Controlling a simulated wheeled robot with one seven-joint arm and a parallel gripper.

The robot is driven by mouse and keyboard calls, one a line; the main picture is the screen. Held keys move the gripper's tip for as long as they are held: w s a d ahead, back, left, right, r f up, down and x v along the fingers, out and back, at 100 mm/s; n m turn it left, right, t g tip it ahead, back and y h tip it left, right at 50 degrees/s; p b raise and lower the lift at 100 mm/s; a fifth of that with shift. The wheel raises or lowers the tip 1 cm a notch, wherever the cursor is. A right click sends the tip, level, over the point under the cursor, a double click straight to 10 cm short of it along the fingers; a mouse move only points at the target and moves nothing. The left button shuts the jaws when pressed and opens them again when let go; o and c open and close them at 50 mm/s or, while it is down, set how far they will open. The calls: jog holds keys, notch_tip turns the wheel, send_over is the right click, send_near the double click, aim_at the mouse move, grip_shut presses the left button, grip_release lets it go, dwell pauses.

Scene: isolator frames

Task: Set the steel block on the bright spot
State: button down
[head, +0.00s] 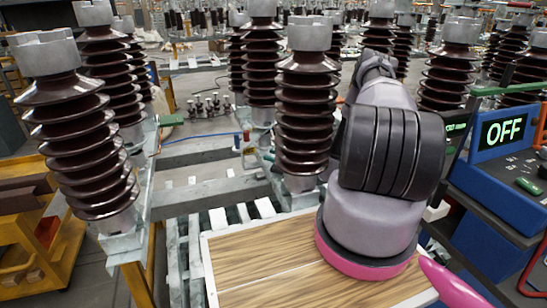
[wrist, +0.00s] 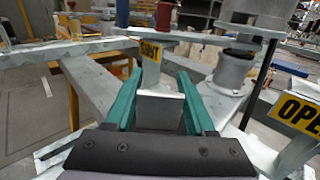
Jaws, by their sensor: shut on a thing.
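My gripper (wrist: 158,82) shows in the wrist view with its two teal fingers on either side of a plain grey steel block (wrist: 160,112). It is shut on the block, which sits between the fingers and looks held clear of the beams beyond. In the head view my own arm covers the gripper and the block. I cannot make out a bright spot for certain in either view.
A wooden board (head: 265,262) lies in front in the head view. Tall brown ribbed insulators (head: 305,105) stand on grey metal beams (head: 215,190). A blue box with an OFF display (head: 503,130) is at the right.

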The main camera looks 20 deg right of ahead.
jog(key=shift+f, duration=0.15)
jog(key=shift+c, duration=1.2)
grip_release()
jog(key=shift+f, duration=0.1)
jog(key=v, duration=1.2)
jog(key=shift+r, duration=0.25)
